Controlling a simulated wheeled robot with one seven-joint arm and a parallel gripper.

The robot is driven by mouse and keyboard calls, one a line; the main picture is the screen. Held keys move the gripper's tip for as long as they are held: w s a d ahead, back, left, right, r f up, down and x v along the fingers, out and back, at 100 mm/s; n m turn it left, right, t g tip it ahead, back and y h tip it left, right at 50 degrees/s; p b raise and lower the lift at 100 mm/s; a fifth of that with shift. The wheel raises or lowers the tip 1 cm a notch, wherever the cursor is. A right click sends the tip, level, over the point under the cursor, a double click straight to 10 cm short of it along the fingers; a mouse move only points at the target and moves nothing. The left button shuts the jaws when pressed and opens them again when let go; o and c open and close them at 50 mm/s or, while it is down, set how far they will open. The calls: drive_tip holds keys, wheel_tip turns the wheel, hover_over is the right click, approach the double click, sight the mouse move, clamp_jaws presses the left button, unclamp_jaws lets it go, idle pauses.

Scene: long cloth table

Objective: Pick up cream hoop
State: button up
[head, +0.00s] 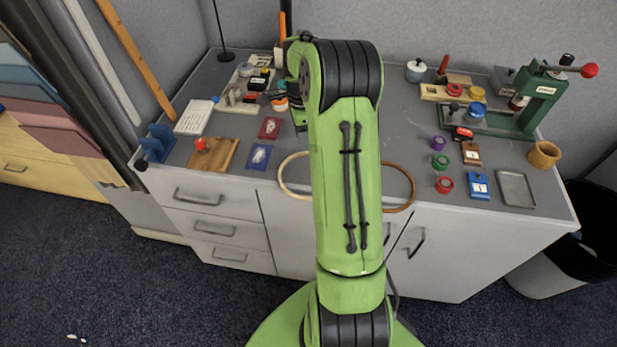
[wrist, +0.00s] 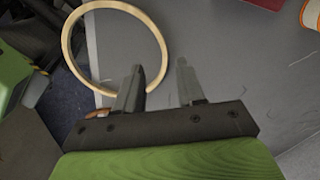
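The cream hoop (wrist: 66,45) is a thin pale ring in the wrist view. Part of it sticks out past the front edge of the grey worktop. In the head view only its left arc (head: 281,177) shows, left of my arm; the rest is hidden behind the arm. My gripper (wrist: 159,68) is open and empty. Its left finger overlaps the inside of the ring in the picture, and the rim shows between the two fingers. I cannot tell how far above the rim the fingertips are. In the head view my gripper is hidden by the arm.
A brown hoop (head: 412,190) overhangs the worktop edge right of my arm. Red (head: 270,128) and blue (head: 259,157) cards and a wooden board (head: 226,154) lie to the left. A green press (head: 532,100) and a metal tray (head: 516,189) stand at right.

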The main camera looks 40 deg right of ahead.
sight(303, 154)
wheel_tip(303, 154, down, 5)
drive_tip(key=shift+w+f+b, duration=0.1)
drive_tip(key=shift+f+b, duration=0.05)
drive_tip(key=shift+b, duration=0.9)
drive_tip(key=shift+c, duration=0.5)
clamp_jaws()
